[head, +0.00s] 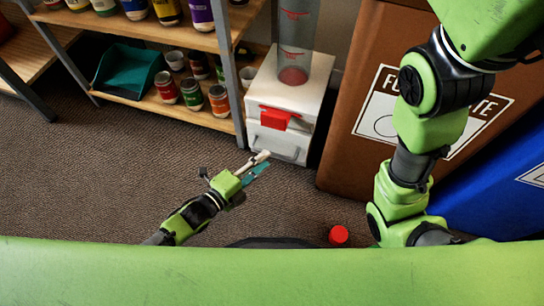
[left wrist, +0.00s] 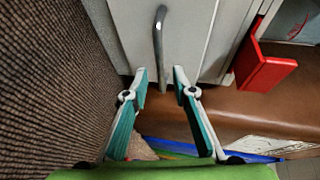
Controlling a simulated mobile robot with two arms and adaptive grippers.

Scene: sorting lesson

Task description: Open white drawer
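The white drawer (head: 262,137) is the lower front of a small white unit on the floor. It looks shut, with a grey metal handle (head: 276,153) across its front. In the left wrist view the white drawer (left wrist: 190,30) fills the top, and its curved handle (left wrist: 158,35) points down between my fingers. My left gripper (head: 263,161) is just in front of the handle; in the left wrist view the gripper (left wrist: 159,72) is open, with one teal-padded finger on each side of the handle's end. I see no contact. My right gripper is out of view.
A red flap (head: 276,118) sticks out above the drawer; it also shows in the left wrist view (left wrist: 262,72). A clear tube (head: 297,35) stands on top. A shelf (head: 150,108) with jars is left, a brown bin (head: 345,150) right.

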